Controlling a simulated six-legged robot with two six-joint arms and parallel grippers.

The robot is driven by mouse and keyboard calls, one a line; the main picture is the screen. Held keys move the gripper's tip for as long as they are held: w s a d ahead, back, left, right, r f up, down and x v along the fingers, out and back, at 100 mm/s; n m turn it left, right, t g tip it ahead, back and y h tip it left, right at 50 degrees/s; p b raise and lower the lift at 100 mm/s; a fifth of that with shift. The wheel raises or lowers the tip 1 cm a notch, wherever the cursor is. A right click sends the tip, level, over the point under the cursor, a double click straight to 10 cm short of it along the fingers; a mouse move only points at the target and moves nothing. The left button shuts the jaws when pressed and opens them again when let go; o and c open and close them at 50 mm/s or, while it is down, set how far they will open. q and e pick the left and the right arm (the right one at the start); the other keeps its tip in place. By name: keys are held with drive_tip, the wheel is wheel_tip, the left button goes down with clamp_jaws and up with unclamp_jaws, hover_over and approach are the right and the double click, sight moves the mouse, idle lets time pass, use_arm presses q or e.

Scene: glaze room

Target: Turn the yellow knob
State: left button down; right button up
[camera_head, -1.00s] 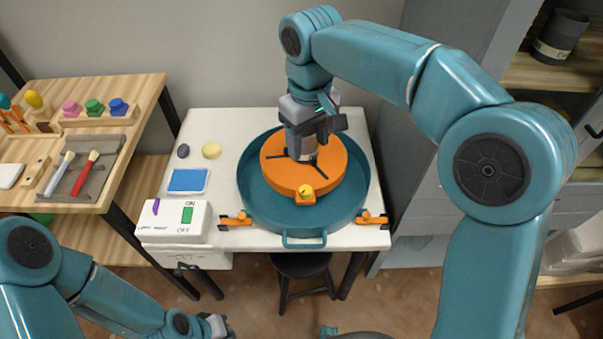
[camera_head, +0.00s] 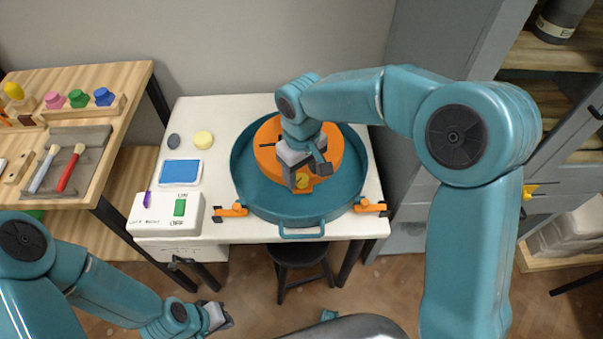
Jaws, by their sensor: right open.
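A yellow knob (camera_head: 303,178) sits on the orange block at the front edge of a round orange disc (camera_head: 333,150). The disc lies in a teal round tray (camera_head: 260,203) on the white table. My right gripper (camera_head: 305,180) is open and comes down from above, its fingers at the knob and partly covering it. I cannot tell whether the fingers touch the knob. My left gripper (camera_head: 216,318) is low at the bottom of the view, away from the table. Its jaws are too small and turned away to read.
A white switch box (camera_head: 160,212) with a green switch and purple lever stands at the table's front left. A blue pad (camera_head: 180,172) and a yellow round sponge (camera_head: 203,140) lie behind it. Orange clamps (camera_head: 229,211) flank the tray. A wooden bench (camera_head: 110,90) holds brushes and coloured knobs.

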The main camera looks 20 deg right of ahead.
drive_tip(key=shift+s+d+f, duration=0.1)
drive_tip(key=shift+f, duration=0.5)
drive_tip(key=c, duration=1)
drive_tip(key=shift+c, duration=0.2)
drive_tip(key=shift+n, duration=0.3)
drive_tip(key=n+p, duration=0.1)
drive_tip(key=n, duration=0.3)
drive_tip(key=shift+r+n+p, duration=0.1)
drive_tip(key=shift+n+p, duration=0.2)
drive_tip(key=shift+p, duration=0.05)
drive_tip(key=n+p, duration=0.1)
drive_tip(key=n, duration=0.4)
drive_tip(key=shift+n+p, duration=0.3)
